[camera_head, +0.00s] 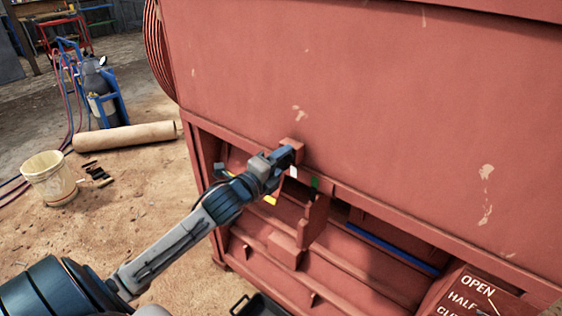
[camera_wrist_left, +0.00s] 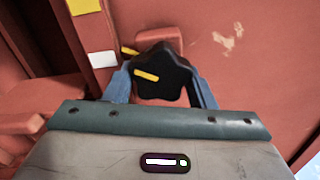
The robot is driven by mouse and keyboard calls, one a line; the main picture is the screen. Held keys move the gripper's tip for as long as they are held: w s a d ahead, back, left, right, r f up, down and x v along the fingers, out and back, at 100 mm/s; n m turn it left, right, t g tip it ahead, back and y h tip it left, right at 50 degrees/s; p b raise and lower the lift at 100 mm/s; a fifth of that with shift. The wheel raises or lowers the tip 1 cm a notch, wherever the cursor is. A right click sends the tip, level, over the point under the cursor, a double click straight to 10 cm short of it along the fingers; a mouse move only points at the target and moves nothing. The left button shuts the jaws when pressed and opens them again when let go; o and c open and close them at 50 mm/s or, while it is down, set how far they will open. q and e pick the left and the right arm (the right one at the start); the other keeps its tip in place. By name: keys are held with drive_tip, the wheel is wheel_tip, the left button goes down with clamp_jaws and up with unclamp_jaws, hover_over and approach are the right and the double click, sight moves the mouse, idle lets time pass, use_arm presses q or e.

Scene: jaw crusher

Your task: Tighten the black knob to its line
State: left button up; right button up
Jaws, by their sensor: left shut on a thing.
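The black knob (camera_wrist_left: 172,88) is a star-shaped knob on the red machine, centred in the left wrist view. It carries a yellow mark (camera_wrist_left: 146,75). A second yellow line (camera_wrist_left: 130,50) shows on the machine just beyond the knob's upper left rim. The two marks are close but do not run into one straight line in this view. My left gripper (camera_head: 286,157) is shut on the knob, with one blue finger on each side of it. In the head view the gripper hides the knob. My right gripper is in neither view.
The red crusher body (camera_head: 370,100) fills the right side, with open shelves and ribs below the gripper. A lever panel marked OPEN (camera_head: 478,284) is at lower right.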

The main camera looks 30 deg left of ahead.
use_arm(q)
drive_tip(key=shift+f, duration=0.1)
drive_tip(key=o, duration=1)
drive_tip(key=shift+s, duration=0.45)
drive_tip(key=shift+s+a, duration=0.2)
drive_tip(key=shift+s, duration=2.3)
drive_tip(key=shift+s+a, duration=0.2)
drive_tip(key=shift+s, duration=2.25)
